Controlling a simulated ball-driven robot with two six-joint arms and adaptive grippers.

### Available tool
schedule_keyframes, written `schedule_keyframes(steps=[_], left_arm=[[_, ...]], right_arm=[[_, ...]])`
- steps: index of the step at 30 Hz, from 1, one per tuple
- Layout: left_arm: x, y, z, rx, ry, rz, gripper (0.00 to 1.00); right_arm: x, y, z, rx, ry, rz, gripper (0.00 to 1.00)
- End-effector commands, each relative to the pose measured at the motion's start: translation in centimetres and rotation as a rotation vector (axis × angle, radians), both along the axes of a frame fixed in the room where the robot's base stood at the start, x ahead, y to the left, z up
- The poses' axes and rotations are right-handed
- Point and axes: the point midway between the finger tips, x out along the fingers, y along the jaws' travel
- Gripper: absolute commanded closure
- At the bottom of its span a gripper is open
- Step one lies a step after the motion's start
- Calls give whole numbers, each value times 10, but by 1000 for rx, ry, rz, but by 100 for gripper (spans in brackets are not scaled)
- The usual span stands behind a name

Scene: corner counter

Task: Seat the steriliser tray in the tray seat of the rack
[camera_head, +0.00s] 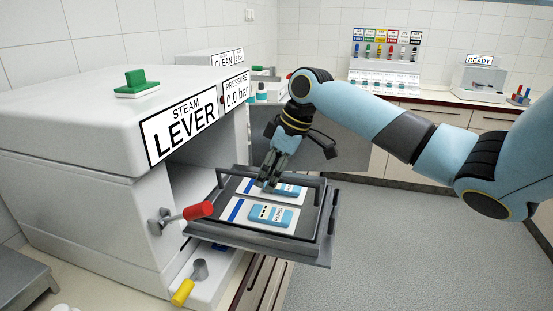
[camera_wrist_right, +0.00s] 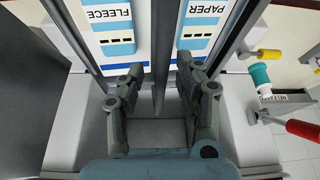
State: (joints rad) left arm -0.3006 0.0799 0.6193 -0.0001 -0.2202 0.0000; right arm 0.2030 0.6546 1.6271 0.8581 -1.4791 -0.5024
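The steriliser tray (camera_head: 236,218) is dark, with a raised rim and bar. It lies on a dark grey plate (camera_head: 300,248) outside the steriliser's opening. Two blue-and-white packs lie in it, labelled PAPER (camera_wrist_right: 200,25) and FLEECE (camera_wrist_right: 115,30) in the right wrist view. My right gripper (camera_head: 268,182) is low over the tray. In the wrist view its fingers (camera_wrist_right: 160,68) are apart, on either side of a narrow dark bar between the packs; contact is not clear. The rack's tray seat cannot be made out. My left gripper is not in view.
The white steriliser (camera_head: 70,170) stands at left, its chamber (camera_head: 195,170) open. A red-handled lever (camera_head: 198,211) and a yellow-handled one (camera_head: 184,289) stick out near the plate. A green-knobbed block (camera_head: 136,82) is on top. Open floor (camera_head: 390,250) lies to the right.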

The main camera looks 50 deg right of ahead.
Motion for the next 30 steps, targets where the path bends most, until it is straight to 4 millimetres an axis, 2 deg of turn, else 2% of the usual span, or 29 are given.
schedule_keyframes(steps=[9, 15, 21, 30], left_arm=[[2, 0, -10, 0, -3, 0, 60], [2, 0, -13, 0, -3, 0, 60], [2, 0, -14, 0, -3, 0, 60], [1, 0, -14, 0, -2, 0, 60]], right_arm=[[-22, -16, 63, -9, -2, 2, 65], [-32, -22, 93, -5, -1, 1, 65], [-35, -23, 103, -1, 0, 0, 65], [-35, -23, 103, 1, -1, 0, 65]])
